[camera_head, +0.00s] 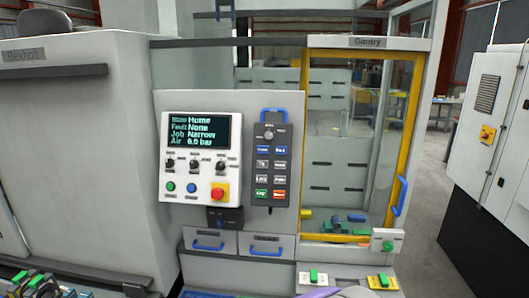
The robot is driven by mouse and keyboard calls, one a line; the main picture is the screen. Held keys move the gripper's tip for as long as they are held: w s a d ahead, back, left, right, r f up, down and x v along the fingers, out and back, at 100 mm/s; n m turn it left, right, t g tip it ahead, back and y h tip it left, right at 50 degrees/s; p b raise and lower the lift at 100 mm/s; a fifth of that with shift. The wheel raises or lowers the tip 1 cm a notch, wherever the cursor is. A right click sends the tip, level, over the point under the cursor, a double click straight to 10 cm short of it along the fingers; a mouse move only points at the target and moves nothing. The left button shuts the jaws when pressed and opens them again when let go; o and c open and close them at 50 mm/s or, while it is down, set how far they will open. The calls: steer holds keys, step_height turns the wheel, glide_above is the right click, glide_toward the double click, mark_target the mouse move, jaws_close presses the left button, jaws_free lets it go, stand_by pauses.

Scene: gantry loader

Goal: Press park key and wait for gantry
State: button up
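The control panel (168,143) is on the front of the grey cabinet. Its screen (202,132) reads "Home", Fault "None", Job "Narrow", Air "6.0 bar". To its right a dark key pendant (253,170) sits in a blue-topped holder, with a selector at its top and rows of blue, grey, green and red keys. The key labels are too small to read surely, so I cannot tell which is the park key. The gantry enclosure (411,126) has a yellow-framed window and the sign "Gantry".
A red emergency button (218,193) is under the screen. A green-button box (387,243) is beside the window's lower right. Green switches stand on white (311,282) and yellow (383,283) plates low in front. A grey cabinet (494,120) stands right, with open floor between.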

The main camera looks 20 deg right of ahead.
steer(key=shift+c, duration=0.5)
jaws_close()
stand_by(1.2)
